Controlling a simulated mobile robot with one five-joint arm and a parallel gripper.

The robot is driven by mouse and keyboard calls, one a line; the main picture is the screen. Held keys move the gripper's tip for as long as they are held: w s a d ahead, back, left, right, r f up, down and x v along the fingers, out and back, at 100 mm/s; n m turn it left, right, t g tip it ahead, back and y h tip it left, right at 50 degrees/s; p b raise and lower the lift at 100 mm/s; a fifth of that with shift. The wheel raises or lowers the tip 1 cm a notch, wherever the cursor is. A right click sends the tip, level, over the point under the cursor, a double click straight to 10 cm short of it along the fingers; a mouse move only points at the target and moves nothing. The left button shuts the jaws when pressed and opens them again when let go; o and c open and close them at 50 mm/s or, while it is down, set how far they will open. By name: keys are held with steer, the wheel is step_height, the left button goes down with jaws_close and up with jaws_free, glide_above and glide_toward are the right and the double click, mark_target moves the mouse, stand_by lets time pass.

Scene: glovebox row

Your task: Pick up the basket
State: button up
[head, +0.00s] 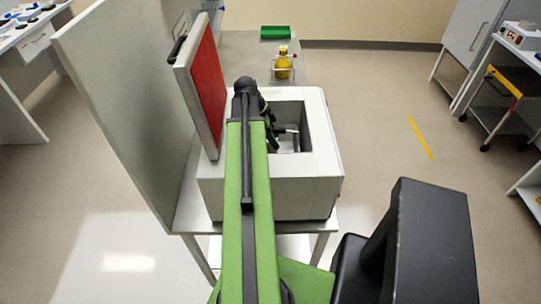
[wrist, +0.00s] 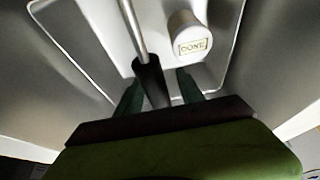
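My gripper (wrist: 158,88) reaches down into the square opening of a white box (head: 315,192) in the head view. Its two dark green fingers are apart in the wrist view. A metal rod with a black grip (wrist: 150,82) comes down between the fingers, nearer the left one; I cannot tell if they touch. No basket is clearly recognisable; my arm hides part of the opening.
A red-faced lid (head: 203,92) stands open left of the opening, beside a tall grey panel (head: 125,100). Behind the box are a yellow object (head: 283,65) in a small frame and a green block (head: 275,32).

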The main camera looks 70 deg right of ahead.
jaws_close()
stand_by(1.3)
